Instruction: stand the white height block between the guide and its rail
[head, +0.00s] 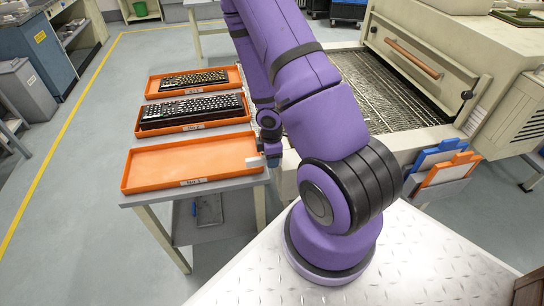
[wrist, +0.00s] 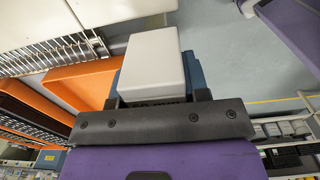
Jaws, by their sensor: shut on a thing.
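The white height block (wrist: 153,62) is a plain pale box held between the blue fingers of my gripper (wrist: 153,78) in the wrist view. My gripper is shut on it. In the head view the block (head: 255,162) shows at the right end of the empty front orange tray, beside my gripper (head: 272,156). I cannot tell whether the block touches the tray. The machine (head: 470,60) with its wire-mesh conveyor (head: 375,92) stands to the right, partly behind my arm. I cannot make out the guide and its rail clearly.
The empty front orange tray (head: 150,182) lies on a grey table (head: 225,184). Two more orange trays behind it hold black keyboards (head: 190,112), (head: 194,81). Blue and orange holders (head: 444,165) hang on the machine's front right. Open grey floor lies left of the table.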

